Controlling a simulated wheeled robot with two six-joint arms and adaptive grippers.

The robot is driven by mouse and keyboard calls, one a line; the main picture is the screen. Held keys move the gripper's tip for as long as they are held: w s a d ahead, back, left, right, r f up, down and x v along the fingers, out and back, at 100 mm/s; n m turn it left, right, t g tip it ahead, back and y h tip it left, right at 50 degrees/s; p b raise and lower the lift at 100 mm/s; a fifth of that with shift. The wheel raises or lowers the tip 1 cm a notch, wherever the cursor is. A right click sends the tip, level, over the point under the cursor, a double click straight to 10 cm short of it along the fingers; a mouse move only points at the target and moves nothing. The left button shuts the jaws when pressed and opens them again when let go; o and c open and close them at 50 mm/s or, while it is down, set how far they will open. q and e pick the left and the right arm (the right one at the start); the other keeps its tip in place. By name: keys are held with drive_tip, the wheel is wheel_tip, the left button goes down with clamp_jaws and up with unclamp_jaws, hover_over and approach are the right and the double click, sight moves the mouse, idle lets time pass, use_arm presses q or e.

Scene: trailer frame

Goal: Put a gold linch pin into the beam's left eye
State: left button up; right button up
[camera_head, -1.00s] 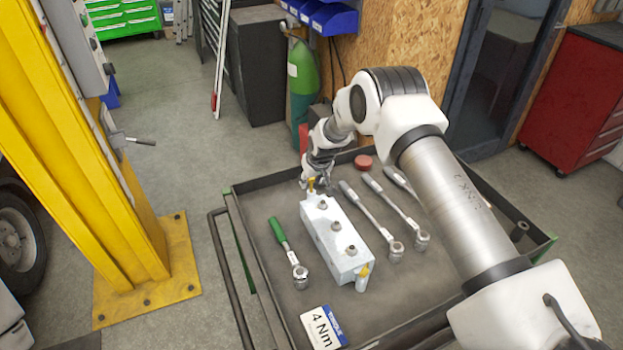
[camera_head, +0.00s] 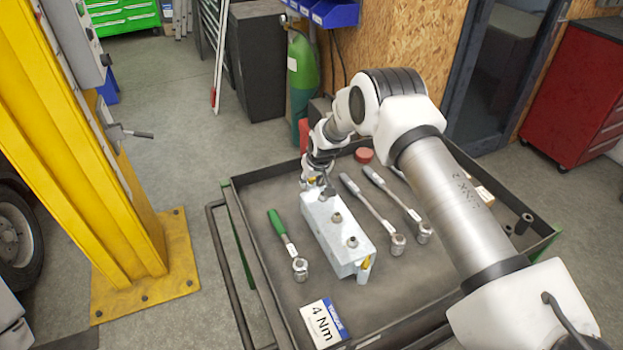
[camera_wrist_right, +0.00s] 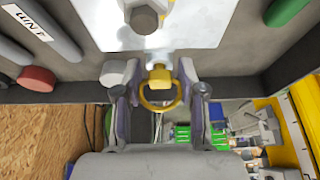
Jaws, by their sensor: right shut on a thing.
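A pale metal block (camera_head: 331,237) with bolts on top lies in the grey tray. A gold linch pin (camera_wrist_right: 160,84) with a ring shows at the block's far end in the right wrist view. My right gripper (camera_wrist_right: 160,92) is shut on this pin, one finger on each side, close against the block. In the head view, my right gripper (camera_head: 318,185) is at that far end and mostly hides the pin. A second gold linch pin (camera_head: 366,263) shows at the block's near end. I cannot make out the beam's left eye for certain. My left gripper is out of view.
The tray also holds a green-handled wrench (camera_head: 284,235), several grey wrenches to the right of the block, a red round cap (camera_head: 363,155) and a "4 Nm" card (camera_head: 323,322). A yellow post (camera_head: 110,190) stands at left, with open floor between.

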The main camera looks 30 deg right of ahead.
drive_tip(key=shift+f, duration=0.1)
drive_tip(key=o, duration=1.1)
drive_tip(key=v, duration=1.2)
